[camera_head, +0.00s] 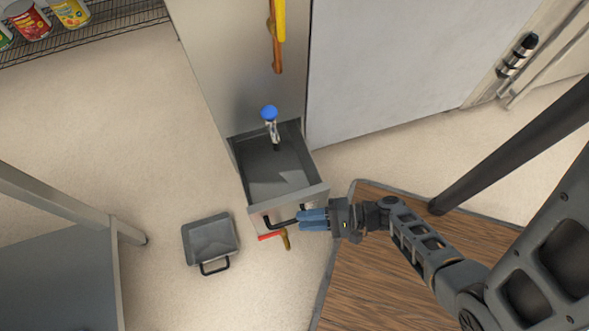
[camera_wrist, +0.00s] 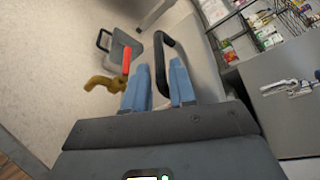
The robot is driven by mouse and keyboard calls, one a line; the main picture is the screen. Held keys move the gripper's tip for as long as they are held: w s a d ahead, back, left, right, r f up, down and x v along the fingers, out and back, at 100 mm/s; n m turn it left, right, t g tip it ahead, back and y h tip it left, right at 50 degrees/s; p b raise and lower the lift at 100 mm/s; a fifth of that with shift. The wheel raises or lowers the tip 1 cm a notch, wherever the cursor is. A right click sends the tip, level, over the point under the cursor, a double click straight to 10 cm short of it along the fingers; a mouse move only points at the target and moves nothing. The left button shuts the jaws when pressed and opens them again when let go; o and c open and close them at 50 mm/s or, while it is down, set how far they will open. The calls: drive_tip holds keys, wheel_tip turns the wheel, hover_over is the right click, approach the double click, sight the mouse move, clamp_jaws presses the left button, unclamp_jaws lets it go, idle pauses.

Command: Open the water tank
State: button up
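The water tank is a grey open-topped drawer (camera_head: 262,168) at the foot of a steel cabinet. It is pulled out, and its inside shows. Its black handle (camera_head: 283,222) is on the front face; in the wrist view the handle (camera_wrist: 161,62) passes between my two blue fingers. My gripper (camera_head: 314,218) is at the right end of the handle, its fingers close together around the bar.
A blue-topped tap (camera_head: 270,119) stands over the tank's back. A small grey pan (camera_head: 211,240) lies on the floor at left. A red-and-brass valve (camera_head: 285,238) is below the tank front.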

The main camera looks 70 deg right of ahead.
drive_tip(key=v, duration=0.2)
drive_tip(key=shift+s+d, duration=0.1)
drive_tip(key=shift+s, duration=0.2)
drive_tip(key=shift+s, duration=0.1)
idle(0.4)
